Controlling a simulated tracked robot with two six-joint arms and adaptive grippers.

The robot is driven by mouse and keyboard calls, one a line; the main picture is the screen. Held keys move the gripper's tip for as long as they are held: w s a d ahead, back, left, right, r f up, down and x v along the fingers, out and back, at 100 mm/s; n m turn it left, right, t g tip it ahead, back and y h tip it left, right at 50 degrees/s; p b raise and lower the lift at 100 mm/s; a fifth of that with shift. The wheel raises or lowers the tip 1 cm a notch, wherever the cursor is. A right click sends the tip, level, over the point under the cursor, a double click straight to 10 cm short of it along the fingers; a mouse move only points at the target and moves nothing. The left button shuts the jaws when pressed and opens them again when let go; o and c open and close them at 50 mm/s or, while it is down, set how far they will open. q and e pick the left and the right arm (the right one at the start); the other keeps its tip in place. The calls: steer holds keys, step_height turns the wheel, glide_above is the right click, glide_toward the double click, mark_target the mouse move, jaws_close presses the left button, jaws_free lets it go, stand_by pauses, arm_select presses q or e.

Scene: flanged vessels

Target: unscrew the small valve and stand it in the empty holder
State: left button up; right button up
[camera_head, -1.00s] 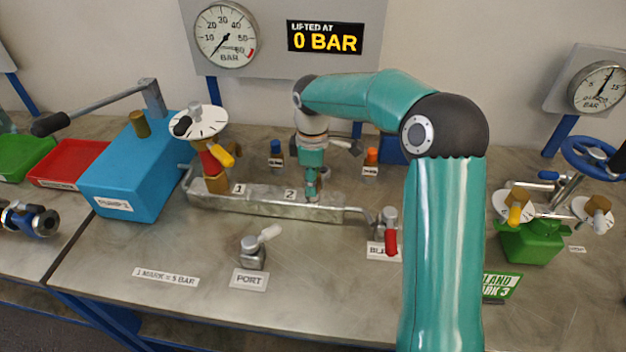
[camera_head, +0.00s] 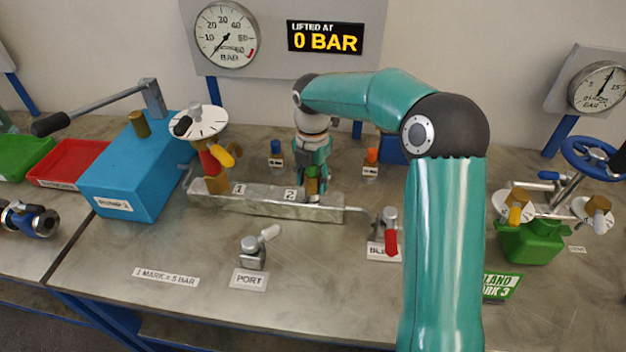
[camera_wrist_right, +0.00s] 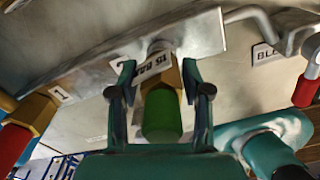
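The small valve (camera_head: 312,178) has a brass body, a green cap and a tag reading 15 BAR. It stands at position 2 on the grey manifold (camera_head: 250,199). My right gripper (camera_head: 315,170) points down over it. In the right wrist view the gripper (camera_wrist_right: 158,75) has one fingertip on each side of the brass body (camera_wrist_right: 162,80). The green cap (camera_wrist_right: 162,115) lies between the fingers. Whether both fingertips touch the brass I cannot tell. I cannot make out an empty holder. My left gripper is not in view.
Blue-capped (camera_head: 277,150) and orange-capped (camera_head: 371,158) pieces stand behind the manifold. The bleed valve's red lever (camera_head: 391,242) and the port valve (camera_head: 254,250) are in front.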

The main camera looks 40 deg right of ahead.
steer(key=shift+o, duration=0.7)
step_height(320, 180, up, 12)
steer(key=shift+f, duration=0.1)
steer(key=shift+c, duration=0.3)
